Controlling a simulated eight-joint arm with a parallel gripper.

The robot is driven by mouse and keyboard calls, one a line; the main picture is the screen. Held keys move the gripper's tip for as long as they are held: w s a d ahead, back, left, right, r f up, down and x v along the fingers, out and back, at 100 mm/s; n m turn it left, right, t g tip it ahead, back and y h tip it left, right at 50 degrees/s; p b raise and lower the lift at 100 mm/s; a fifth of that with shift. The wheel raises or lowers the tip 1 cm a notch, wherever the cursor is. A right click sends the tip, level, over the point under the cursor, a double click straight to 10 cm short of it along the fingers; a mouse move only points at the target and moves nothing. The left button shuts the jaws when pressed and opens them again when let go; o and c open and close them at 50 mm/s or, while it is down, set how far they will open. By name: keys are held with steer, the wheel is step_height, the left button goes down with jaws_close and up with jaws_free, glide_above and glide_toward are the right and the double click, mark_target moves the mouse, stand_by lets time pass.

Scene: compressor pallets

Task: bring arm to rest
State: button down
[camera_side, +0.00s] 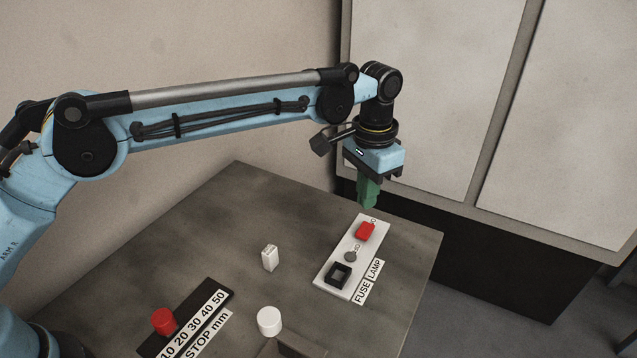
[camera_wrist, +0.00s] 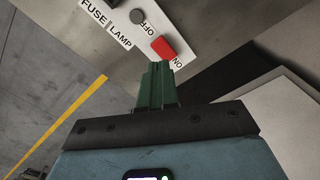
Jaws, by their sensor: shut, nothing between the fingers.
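My arm is stretched out over the table, and my gripper (camera_side: 368,204) points down above the far end of a white switch panel. The green fingers are together with nothing between them. In the wrist view my gripper (camera_wrist: 158,66) shows its closed fingertips close to a red rocker switch (camera_wrist: 163,47). The red switch (camera_side: 365,231) also shows in the side view, just below and in front of the fingertips. Whether the fingers touch it I cannot tell.
The white panel (camera_side: 345,268) also carries a grey round knob (camera_side: 351,256) and a black square socket (camera_side: 338,273). A small white block (camera_side: 270,257), a white cylinder (camera_side: 269,320) and a scale strip (camera_side: 228,290) with a red knob (camera_side: 164,321) are on the table. Pale cabinets stand behind.

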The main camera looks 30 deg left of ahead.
steer(key=s+a+r+n+t, duration=0.2)
steer(key=s+a+r, duration=0.1)
steer(key=a+r, duration=0.3)
steer(key=s+a+r+n+t, duration=0.1)
steer(key=s+a+r, duration=0.25)
steer(key=a, duration=0.55)
steer(key=s+a+f+n+t, duration=0.3)
steer(key=s+a+f+t, duration=0.1)
steer(key=s+a, duration=0.7)
steer(key=s+f, duration=0.1)
steer(key=s, duration=0.2)
steer(key=w+d+r+g, duration=0.1)
steer(key=w+d+r, duration=0.2)
steer(key=w+d, duration=0.5)
steer(key=w+d+r+g, duration=0.2)
steer(key=w+d+r, duration=0.1)
steer(key=w+d, duration=0.55)
steer(key=w+d+f, duration=0.2)
steer(key=d+f, duration=0.1)
steer(key=d, duration=0.6)
steer(key=shift+w+d+f+g, duration=0.25)
steer(key=shift+w+f+g, duration=0.05)
steer(key=shift+w+g, duration=0.1)
